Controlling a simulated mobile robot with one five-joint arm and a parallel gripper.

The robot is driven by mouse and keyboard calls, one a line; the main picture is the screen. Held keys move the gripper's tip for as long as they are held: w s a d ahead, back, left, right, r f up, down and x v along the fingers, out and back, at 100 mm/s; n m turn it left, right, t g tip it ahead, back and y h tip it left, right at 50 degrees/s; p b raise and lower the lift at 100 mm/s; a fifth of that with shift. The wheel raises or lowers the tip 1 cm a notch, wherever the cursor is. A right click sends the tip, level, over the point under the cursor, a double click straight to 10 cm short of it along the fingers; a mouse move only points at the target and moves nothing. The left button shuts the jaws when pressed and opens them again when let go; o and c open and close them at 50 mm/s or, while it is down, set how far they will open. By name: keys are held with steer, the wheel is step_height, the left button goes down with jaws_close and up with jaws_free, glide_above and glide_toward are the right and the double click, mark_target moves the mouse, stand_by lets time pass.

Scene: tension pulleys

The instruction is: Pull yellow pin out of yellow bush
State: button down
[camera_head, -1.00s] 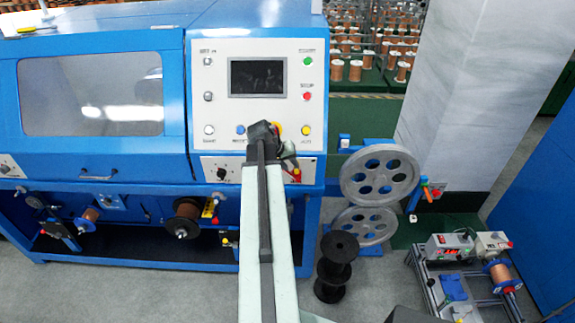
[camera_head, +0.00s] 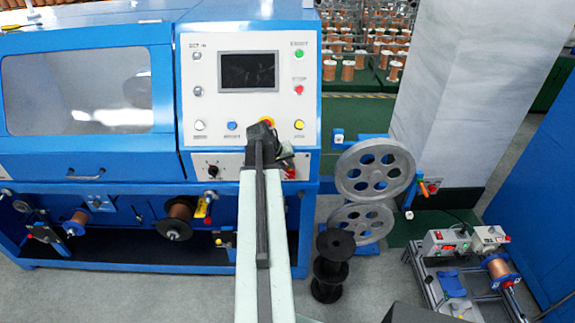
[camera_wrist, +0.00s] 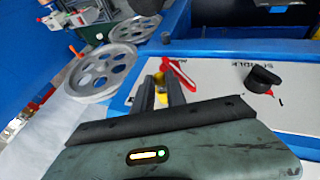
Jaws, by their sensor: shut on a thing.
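My gripper (camera_wrist: 160,92) is shut in the wrist view, with a small yellow part (camera_wrist: 160,82) between its fingertips. I take this to be the yellow pin; most of it is hidden by the fingers. A red lever-like part (camera_wrist: 180,75) lies just beyond and right of the fingertips, over the white panel (camera_wrist: 220,90). The yellow bush cannot be made out clearly, so I cannot tell whether the pin sits inside it. In the head view my arm covers the gripper's work area at the lower edge of the machine's control panel (camera_head: 247,60).
A black knob (camera_wrist: 263,78) stands on the panel right of the gripper. Two grey spoked pulleys (camera_head: 375,168) stand right of the blue machine, with black spools (camera_head: 332,262) below. A small bench device (camera_head: 450,245) is at lower right. Grey floor is open between.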

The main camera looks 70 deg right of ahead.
steer(key=shift+s+a, duration=0.35)
steer(key=shift+a, duration=0.45)
steer(key=shift+s+a, duration=0.35)
steer(key=shift+a, duration=0.4)
steer(key=shift+s+a, duration=0.1)
steer(key=shift+a, duration=0.25)
stand_by(0.4)
